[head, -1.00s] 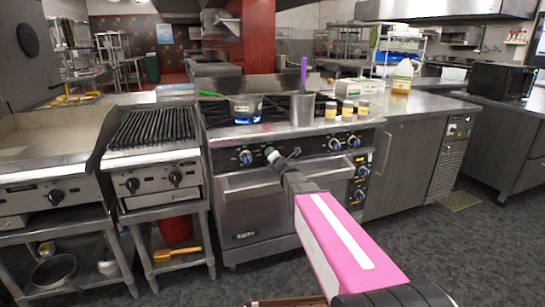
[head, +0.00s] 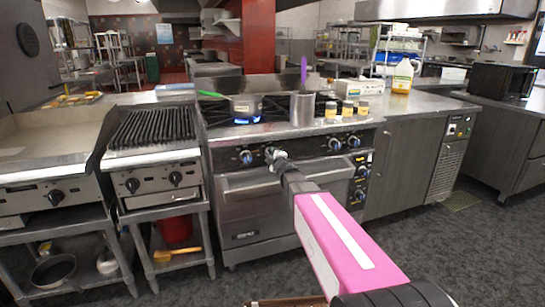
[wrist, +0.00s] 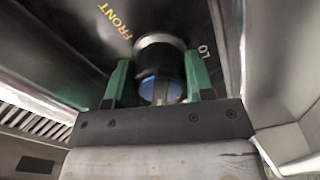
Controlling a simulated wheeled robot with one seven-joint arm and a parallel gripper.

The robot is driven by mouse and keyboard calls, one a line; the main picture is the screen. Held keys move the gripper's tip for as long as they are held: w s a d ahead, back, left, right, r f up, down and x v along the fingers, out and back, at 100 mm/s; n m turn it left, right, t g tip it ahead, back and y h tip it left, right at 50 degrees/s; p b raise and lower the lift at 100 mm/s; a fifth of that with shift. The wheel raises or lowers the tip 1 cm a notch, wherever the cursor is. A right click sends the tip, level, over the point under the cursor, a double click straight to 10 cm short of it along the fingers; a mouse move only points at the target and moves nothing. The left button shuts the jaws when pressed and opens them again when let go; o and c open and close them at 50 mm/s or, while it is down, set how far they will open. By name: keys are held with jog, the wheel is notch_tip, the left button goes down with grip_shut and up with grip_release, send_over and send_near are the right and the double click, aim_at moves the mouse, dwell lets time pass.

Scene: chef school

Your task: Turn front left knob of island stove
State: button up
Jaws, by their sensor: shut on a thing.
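The island stove (head: 285,200) stands in the middle of the head view, with a row of knobs along its front panel. My gripper (head: 272,154) is at the second knob from the left in the head view, and hides most of it. In the wrist view the two green fingers of my gripper (wrist: 161,84) are on both sides of a dark round knob (wrist: 158,60) with a silver base and a blue face, shut on it. The word FRONT is printed beside this knob. The leftmost knob (head: 246,157) is just left of my gripper.
A pot (head: 245,107) sits on the stove with a blue glow beneath it. A steel container (head: 303,108) and small jars (head: 347,108) stand to its right. A charbroiler (head: 152,130) is at left. More knobs (head: 334,144) are to the right.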

jog(key=m, duration=0.5)
jog(key=shift+f, duration=0.1)
dwell(0.5)
jog(key=o, duration=0.9)
jog(key=v, duration=1.1)
